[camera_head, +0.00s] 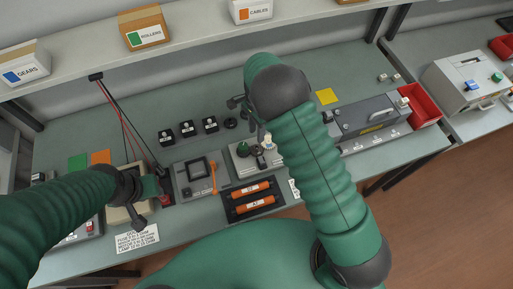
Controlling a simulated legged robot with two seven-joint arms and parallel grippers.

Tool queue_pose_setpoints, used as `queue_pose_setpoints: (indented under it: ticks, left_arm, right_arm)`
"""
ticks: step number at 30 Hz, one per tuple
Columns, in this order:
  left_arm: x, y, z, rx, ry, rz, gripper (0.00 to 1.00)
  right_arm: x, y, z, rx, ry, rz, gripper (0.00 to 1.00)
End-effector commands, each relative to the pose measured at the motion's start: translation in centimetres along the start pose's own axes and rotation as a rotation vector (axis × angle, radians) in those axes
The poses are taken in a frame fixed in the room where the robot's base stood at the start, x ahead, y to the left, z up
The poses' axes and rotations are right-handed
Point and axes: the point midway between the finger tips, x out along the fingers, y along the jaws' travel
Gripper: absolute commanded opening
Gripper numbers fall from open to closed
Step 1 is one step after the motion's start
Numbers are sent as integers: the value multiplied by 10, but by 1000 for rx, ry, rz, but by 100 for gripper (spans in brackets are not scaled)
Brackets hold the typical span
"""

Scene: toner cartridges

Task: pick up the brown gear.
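I cannot make out a brown gear for certain. A light grey plate (243,168) in the middle of the bench carries a green round part (243,148), a small dark part and a pale cream part (268,141). My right arm crosses over the bench, and its dark gripper (237,102) shows small beside the arm's bend, above and behind the plate. Its fingers are too small to read. My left gripper (138,193) is over the beige box at the left, and its opening is unclear. I see nothing held in either gripper.
Black round parts (231,123) and several black cubes (187,128) lie behind the plate. An orange cartridge (254,204) lies in a black tray in front. A grey machine (368,115) and red bin (420,105) stand right. A GEARS box (24,66) sits on the shelf.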

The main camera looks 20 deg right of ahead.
Motion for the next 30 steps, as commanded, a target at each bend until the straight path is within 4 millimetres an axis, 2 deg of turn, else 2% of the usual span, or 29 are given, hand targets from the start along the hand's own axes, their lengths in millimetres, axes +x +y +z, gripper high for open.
queue_pose_setpoints:
  ticks: [5,9,12,20,28,30]
  left_arm:
    - [-8,0,-2,0,0,0,36]
    - [-21,0,-5,0,0,0,36]
    - [-22,0,-5,0,0,0,36]
    - [-21,0,-5,0,0,0,36]
    - [-21,0,-5,0,0,0,36]
    - [-21,0,-5,0,0,0,36]
  right_arm:
    - [17,3,2,1,0,2,37]
    - [40,6,9,-1,1,3,37]
    - [57,4,8,0,1,0,37]
    - [63,2,7,0,1,-3,38]
    - [63,2,7,-1,1,-3,3]
    - [63,2,7,-1,1,-2,0]
